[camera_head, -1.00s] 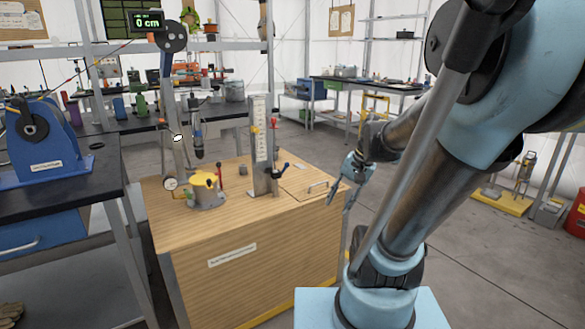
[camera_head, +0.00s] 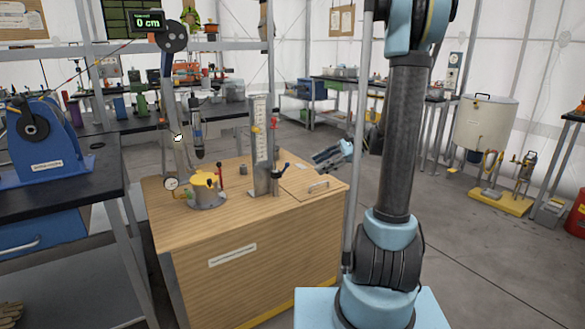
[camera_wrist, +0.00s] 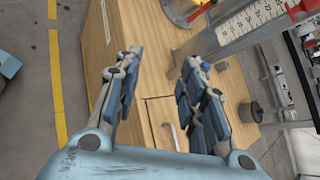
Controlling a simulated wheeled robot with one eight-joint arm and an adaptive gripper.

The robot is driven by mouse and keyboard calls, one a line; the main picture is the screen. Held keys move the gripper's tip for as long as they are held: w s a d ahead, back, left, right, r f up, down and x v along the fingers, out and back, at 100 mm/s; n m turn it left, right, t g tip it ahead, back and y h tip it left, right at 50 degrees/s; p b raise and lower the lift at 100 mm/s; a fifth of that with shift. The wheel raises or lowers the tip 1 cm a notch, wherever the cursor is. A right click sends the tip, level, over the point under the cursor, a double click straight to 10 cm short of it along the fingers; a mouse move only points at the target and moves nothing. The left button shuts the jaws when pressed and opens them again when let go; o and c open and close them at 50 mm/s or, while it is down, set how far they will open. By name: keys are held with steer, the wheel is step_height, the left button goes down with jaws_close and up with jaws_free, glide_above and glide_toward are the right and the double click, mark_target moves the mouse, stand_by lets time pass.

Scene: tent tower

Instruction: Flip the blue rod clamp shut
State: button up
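A small clamp-like fitting with a dark blue lever (camera_head: 284,167) stands at the foot of the upright scale post (camera_head: 261,140) on the wooden cabinet. I take it for the blue rod clamp; whether it is shut is too small to tell. In the wrist view, a bit of blue (camera_wrist: 205,66) shows behind the right finger, and the rest there is hidden. My gripper (camera_head: 318,160) is to the right of the lever, above the cabinet's right side, apart from it. In the wrist view my gripper (camera_wrist: 160,58) is open, with nothing between its fingers.
The wooden cabinet (camera_head: 270,255) also bears a round base with a yellow top (camera_head: 207,190), a dial gauge (camera_head: 171,183) and a red-topped rod (camera_head: 219,178). A metal handle (camera_head: 318,186) lies at its right edge. A blue winch (camera_head: 42,140) stands on the left bench. Floor is open beyond.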

steer(key=w+d+f+m+y, duration=0.2)
steer(key=w+y, duration=0.1)
steer(key=w, duration=0.3)
steer(key=m+y, duration=0.3)
glide_toward(284, 169)
steer(key=s+a+r, duration=0.1)
steer(key=a+r, duration=0.1)
steer(key=a, duration=0.4)
steer(key=shift+r, duration=0.35)
